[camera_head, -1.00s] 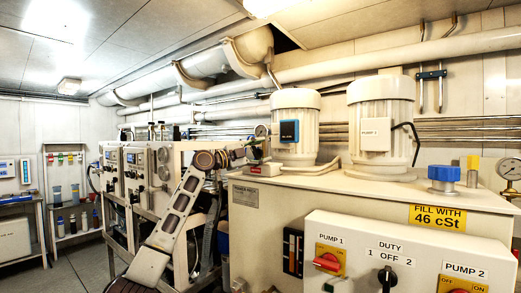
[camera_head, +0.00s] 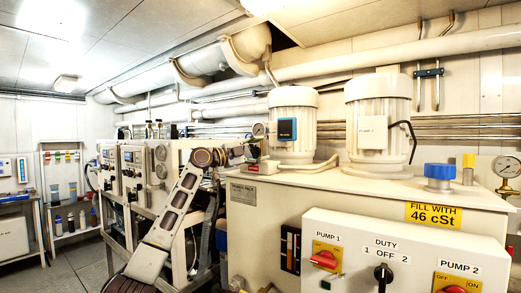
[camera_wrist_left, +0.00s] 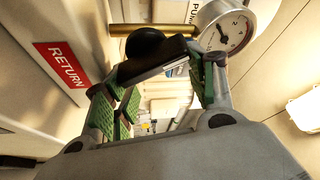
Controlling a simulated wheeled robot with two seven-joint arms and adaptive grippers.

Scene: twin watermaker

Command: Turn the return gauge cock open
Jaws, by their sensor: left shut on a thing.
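The return gauge cock has a black handle (camera_wrist_left: 146,44) on a brass pipe (camera_wrist_left: 150,30), beside a round white-faced gauge (camera_wrist_left: 224,28) in the left wrist view. A red RETURN label (camera_wrist_left: 62,63) is on the pale surface to the left. My left gripper (camera_wrist_left: 165,92), with green pads, is at the handle and shut on it; the fingers partly hide the contact. In the head view, my left gripper (camera_head: 238,153) reaches the back left corner of the power pack, just below the small gauge (camera_head: 259,130). The cock is too small to make out there. My right gripper is not in view.
White pump motors (camera_head: 293,125) stand on the tank top to the right of my gripper. A control box (camera_head: 400,255) with switches and a blue filler cap (camera_head: 440,172) are nearer. Pale equipment racks (camera_head: 135,180) stand to the left.

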